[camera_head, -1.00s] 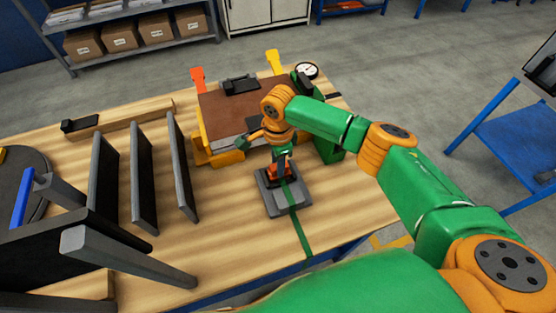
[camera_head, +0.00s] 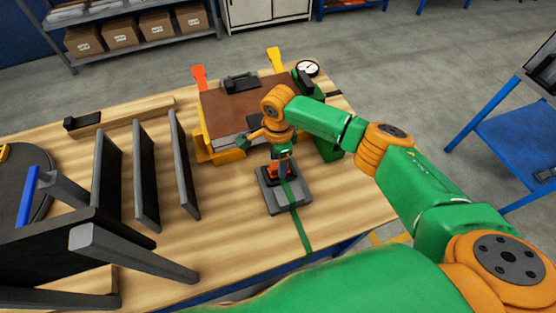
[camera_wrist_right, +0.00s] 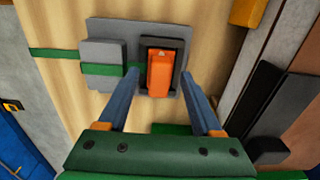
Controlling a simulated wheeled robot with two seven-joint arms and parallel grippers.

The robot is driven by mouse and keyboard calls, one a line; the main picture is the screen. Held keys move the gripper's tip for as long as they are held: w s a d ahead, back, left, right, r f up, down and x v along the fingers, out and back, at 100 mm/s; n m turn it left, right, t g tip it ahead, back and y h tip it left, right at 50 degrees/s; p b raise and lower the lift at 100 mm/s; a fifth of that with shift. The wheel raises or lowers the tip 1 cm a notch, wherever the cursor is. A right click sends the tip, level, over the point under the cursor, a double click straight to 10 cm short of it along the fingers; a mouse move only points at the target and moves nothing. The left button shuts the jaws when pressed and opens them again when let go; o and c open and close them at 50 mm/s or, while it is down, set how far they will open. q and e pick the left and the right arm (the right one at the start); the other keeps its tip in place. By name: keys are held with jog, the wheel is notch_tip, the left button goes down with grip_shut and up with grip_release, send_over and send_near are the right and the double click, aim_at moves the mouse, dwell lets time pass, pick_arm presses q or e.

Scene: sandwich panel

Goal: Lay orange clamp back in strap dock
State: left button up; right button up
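The orange clamp (camera_wrist_right: 161,74) lies in the black-walled pocket of the grey strap dock (camera_wrist_right: 103,28) in the right wrist view. In the head view the clamp (camera_head: 273,171) shows small and partly covered on the dock (camera_head: 294,205). My right gripper (camera_wrist_right: 163,97) is open, with its two blue-grey fingers apart, one on each side of the clamp and with gaps to it. In the head view the right gripper (camera_head: 283,168) is just above the dock, its fingertips hard to make out. My left gripper is not in view.
A green strap (camera_head: 303,234) runs from the dock to the table's front edge. Behind the dock is a brown-topped panel fixture (camera_head: 215,110) with orange and yellow tabs. Dark upright plates (camera_head: 145,180) stand to the left. Bare wooden table lies between them and the dock.

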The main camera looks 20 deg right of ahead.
notch_tip(320, 180, up, 7)
jog(key=shift+r+b, duration=0.1)
jog(key=shift+b, duration=0.25)
dwell(0.5)
